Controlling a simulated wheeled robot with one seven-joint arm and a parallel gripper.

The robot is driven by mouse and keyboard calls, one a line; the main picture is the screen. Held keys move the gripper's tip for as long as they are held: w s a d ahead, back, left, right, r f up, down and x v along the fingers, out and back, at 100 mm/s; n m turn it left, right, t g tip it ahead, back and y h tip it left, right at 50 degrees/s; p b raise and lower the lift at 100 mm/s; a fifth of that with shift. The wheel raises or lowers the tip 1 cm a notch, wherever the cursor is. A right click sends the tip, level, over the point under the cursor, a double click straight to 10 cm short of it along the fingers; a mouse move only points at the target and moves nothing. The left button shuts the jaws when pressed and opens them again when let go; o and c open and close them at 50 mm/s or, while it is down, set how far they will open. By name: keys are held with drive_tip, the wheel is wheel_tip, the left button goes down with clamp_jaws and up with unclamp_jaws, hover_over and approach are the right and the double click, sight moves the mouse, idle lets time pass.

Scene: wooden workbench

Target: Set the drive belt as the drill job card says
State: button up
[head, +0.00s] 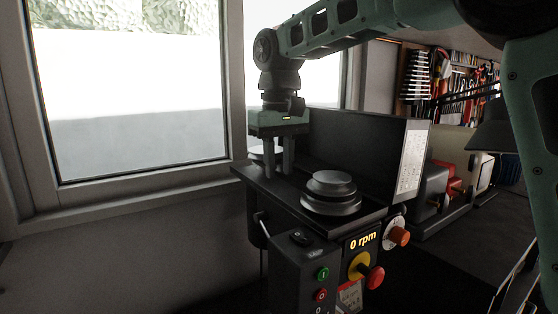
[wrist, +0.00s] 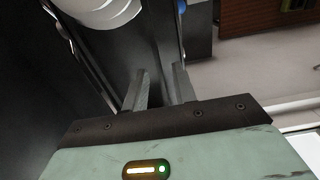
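The drill's top housing stands open, with its black lid (head: 355,140) raised. A grey stepped pulley (head: 331,192) sits at the right of the housing tray (head: 372,216); its pale side shows at the top of the wrist view (wrist: 105,10). My gripper (head: 278,172) points down over the tray's left part, left of the pulley and apart from it. Its fingers are apart with nothing seen between them, also in the wrist view (wrist: 162,88). A pale rounded edge behind the gripper is mostly hidden. I cannot make out the drive belt clearly.
A printed white sheet (head: 411,156) is on the lid's right end; its text is too small to read. The display (head: 363,240) reads 0 rpm. Green (head: 323,273) and red (head: 321,294) buttons and knobs are on the front. A window (head: 135,90) is at left.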

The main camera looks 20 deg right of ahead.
sight(279, 173)
clamp_jaws()
drive_tip(key=shift+f+b, duration=0.6)
drive_tip(key=shift+f, duration=0.5)
unclamp_jaws()
drive_tip(key=shift+r, duration=0.1)
wheel_tip(279, 173, up, 17)
drive_tip(key=shift+r, duration=0.2)
